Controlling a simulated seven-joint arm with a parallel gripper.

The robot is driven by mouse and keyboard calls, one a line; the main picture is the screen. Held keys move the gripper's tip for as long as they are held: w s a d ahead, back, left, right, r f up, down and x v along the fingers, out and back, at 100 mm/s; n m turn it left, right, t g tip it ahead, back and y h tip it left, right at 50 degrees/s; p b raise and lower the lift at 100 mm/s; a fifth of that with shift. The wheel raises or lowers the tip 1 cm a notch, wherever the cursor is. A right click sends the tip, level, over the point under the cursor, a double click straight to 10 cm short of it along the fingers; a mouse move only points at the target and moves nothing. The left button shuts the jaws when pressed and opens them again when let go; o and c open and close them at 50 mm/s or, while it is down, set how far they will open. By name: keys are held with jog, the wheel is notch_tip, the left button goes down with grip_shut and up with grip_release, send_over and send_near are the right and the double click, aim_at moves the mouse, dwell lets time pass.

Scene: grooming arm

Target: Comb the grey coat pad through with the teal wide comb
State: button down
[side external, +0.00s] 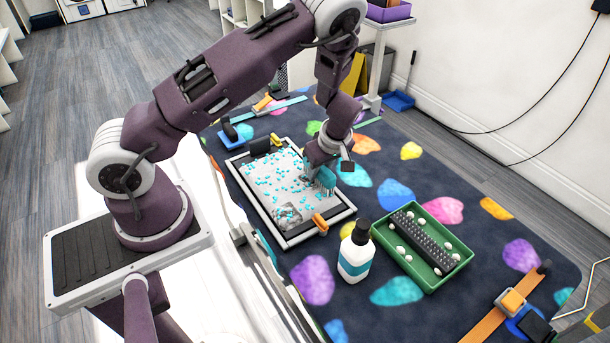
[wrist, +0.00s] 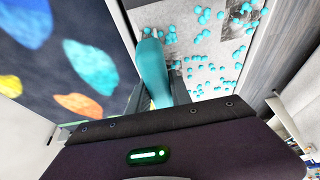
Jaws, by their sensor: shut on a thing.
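The grey coat pad (side external: 263,184) lies in a pale frame with orange and yellow clamps, strewn with many small teal bits; a matted grey clump (side external: 287,214) sits at its near end. My gripper (side external: 312,172) is over the pad's right side, shut on the teal wide comb (side external: 326,180). The comb's teeth point down at the pad; I cannot tell if they touch it. In the wrist view the teal comb (wrist: 152,70) shows between my fingers, with the pad (wrist: 205,50) and its teal bits beyond.
A white bottle (side external: 355,252) with a black cap stands right of the pad's near corner. Beside it is a green tray (side external: 447,268) with a dark spiky strip and white pieces. A blue-based dark item (side external: 232,134) lies behind left. The patterned mat (side external: 400,160) is clear behind the tray.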

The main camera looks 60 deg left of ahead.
jog(key=shift+w, duration=0.7)
jog(key=s, duration=0.8)
jog(key=shift+s, duration=0.2)
jog(key=shift+s, duration=0.1)
jog(key=s, duration=0.8)
jog(key=shift+w, duration=0.1)
dwell(0.5)
jog(key=w, duration=0.8)
jog(key=shift+w, duration=0.15)
